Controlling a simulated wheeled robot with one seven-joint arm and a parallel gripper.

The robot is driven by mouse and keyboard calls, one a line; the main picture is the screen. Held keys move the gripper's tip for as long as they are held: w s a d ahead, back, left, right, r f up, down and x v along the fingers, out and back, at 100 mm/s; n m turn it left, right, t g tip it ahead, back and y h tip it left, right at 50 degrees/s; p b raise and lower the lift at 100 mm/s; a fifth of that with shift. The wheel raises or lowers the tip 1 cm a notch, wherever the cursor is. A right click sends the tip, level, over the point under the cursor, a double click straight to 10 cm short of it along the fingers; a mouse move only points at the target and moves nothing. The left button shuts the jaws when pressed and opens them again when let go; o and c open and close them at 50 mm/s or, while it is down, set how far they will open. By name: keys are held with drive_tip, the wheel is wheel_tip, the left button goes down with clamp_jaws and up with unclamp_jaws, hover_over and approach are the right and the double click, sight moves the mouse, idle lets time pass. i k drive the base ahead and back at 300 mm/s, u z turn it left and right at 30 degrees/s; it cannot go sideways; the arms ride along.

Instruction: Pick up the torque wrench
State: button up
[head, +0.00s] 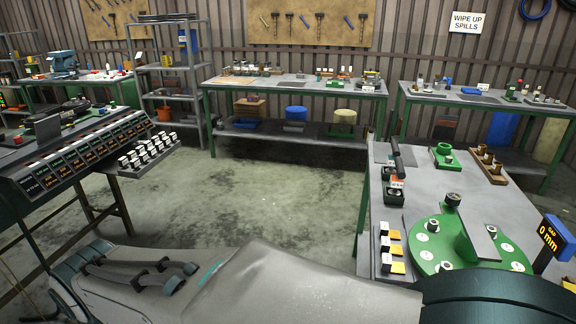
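A long dark bar with a thick handle-like end, which looks like the torque wrench (397,157), is at the left edge of the green-legged table at right. Its near end is by a small block with an orange and white label (397,182). I cannot tell whether it lies flat or leans. My gripper cannot be made out in the head view; only grey and dark teal parts of my own body show along the bottom.
The right table (460,190) holds a green disc fixture (468,245) with an upright plate, a green bracket (441,156), a brown holder (487,165), small white and yellow blocks (391,250) and a gap display (555,238). Open floor (240,200) lies left of it.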

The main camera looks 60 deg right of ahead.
sight(397, 181)
drive_tip(key=i, duration=0.8)
drive_tip(key=z, duration=1.7)
drive_tip(key=i, duration=1.8)
drive_tip(key=z, duration=2.65)
drive_tip(key=i, duration=1)
